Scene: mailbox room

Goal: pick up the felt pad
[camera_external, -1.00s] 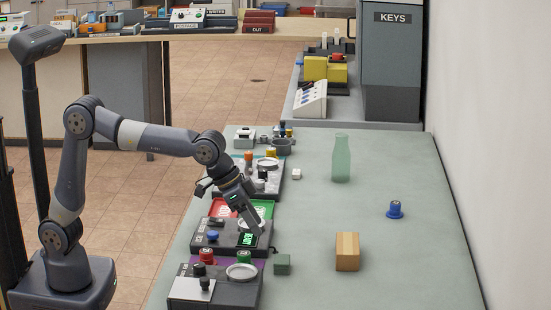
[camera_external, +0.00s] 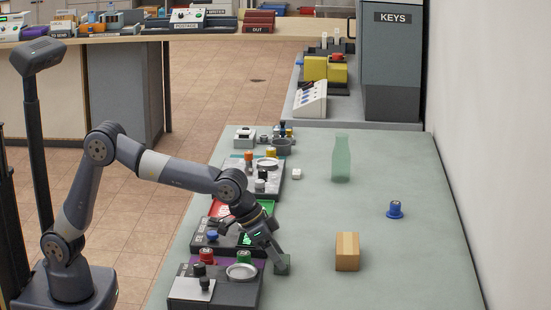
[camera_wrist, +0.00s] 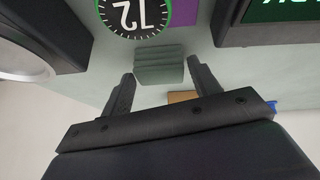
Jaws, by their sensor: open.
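The felt pad (camera_external: 283,265) is a small dark green block on the grey-green table. It stands just right of the dark device with the round dish. In the wrist view the felt pad (camera_wrist: 159,67) shows ridged layers and lies ahead of the fingertips, between their lines. My gripper (camera_external: 278,263) is at the pad in the external view, its fingers partly covering the pad. In the wrist view my gripper (camera_wrist: 160,75) is open and empty, with one finger on each side of the pad's direction. I cannot tell whether a fingertip touches it.
A wooden block (camera_external: 347,252) stands to the right, with a blue knobbed object (camera_external: 395,209) and a green bottle (camera_external: 341,160) farther back. Devices with knobs and dishes (camera_external: 240,272) line the table's left edge. The table's right side is largely clear.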

